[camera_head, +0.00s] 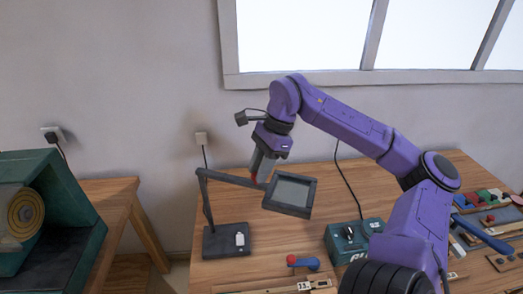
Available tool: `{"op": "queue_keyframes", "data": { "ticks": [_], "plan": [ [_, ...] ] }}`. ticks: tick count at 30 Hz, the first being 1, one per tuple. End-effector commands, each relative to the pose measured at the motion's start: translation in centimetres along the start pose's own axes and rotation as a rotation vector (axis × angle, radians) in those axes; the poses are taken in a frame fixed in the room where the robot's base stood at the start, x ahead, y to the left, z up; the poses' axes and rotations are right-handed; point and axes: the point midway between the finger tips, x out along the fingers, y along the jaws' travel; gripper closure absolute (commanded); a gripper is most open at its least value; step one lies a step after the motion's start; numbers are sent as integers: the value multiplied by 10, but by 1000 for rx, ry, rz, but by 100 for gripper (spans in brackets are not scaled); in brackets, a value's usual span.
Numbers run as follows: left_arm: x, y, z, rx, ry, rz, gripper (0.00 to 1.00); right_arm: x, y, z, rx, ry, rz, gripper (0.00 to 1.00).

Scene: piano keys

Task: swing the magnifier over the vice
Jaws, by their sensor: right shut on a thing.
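The magnifier (291,194) is a dark square frame with a pale lens, on a thin jointed arm that rises from a dark base (213,247) on the wooden table. My right gripper (258,174) reaches down from above and is shut on the magnifier's arm just left of the lens frame, where a bit of red shows. The lens frame hangs above the table, tilted. I cannot tell for sure which thing is the vice; a small blue piece with a red end (303,262) lies at the front, below the lens frame. My left gripper is not in view.
A teal box with knobs (350,238) stands on the table (270,232) right of the magnifier, partly behind my right arm. Tools and coloured blocks (487,218) lie at the right. A green machine (55,215) stands at the far left.

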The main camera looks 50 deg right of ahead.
Motion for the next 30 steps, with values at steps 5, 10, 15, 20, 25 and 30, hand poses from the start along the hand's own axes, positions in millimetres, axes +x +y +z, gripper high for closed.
{"op": "queue_keyframes", "data": {
  "ticks": [5,10,15,20,25,30],
  "plan": [
    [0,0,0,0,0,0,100,0,0,0,-1,1,-3,45],
    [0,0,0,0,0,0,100,-1,0,-1,1,0,-3,45],
    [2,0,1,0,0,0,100,-6,0,-1,2,1,-5,45],
    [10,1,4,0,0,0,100,-36,-1,-2,4,0,-9,45],
    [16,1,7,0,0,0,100,-77,-2,-1,3,0,-6,45],
    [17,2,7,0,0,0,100,-101,-2,0,1,1,-3,45]
  ]
}}
